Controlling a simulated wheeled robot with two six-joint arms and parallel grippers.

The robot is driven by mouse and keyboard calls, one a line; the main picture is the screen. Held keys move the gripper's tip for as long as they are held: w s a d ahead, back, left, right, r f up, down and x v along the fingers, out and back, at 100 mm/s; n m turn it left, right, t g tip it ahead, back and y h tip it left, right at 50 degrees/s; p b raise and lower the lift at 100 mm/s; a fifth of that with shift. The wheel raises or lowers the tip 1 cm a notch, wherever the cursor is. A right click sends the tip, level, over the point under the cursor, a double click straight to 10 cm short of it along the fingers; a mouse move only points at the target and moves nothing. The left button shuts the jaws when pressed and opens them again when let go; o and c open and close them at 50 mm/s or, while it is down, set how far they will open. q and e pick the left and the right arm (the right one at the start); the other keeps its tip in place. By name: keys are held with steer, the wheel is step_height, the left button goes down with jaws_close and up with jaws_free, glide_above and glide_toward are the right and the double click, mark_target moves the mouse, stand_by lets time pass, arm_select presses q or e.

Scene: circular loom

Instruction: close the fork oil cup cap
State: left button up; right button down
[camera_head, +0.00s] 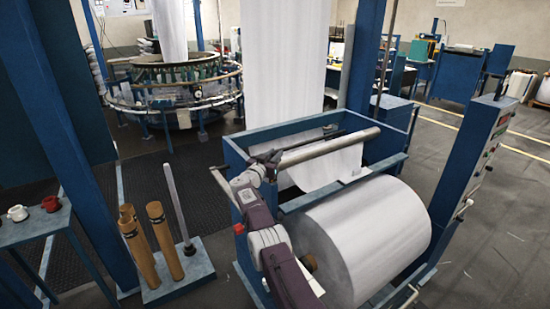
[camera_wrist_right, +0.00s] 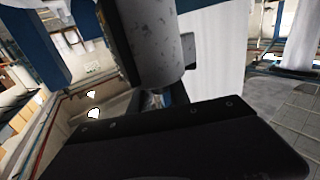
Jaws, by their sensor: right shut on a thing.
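My right gripper (camera_head: 268,158) is at the left end of the grey roller bar (camera_head: 335,146), on the blue roll frame (camera_head: 232,150). In the right wrist view, a dark gripper part (camera_wrist_right: 170,145) fills the bottom, and a mottled grey cylinder (camera_wrist_right: 155,45) stands just beyond it. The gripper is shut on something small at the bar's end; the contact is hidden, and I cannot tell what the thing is. I cannot make out a fork oil cup or its cap in either view. My left gripper is not in view.
A large white fabric roll (camera_head: 365,240) lies in the frame below the bar. A stand with wooden cylinders (camera_head: 165,240) is at the left. A red mug (camera_head: 50,204) and a white mug (camera_head: 17,213) sit on a side table. The loom (camera_head: 175,90) is behind.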

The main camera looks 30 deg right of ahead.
stand_by(0.5)
steer(key=c, duration=1.2)
jaws_free()
steer(key=shift+s+a, duration=0.1)
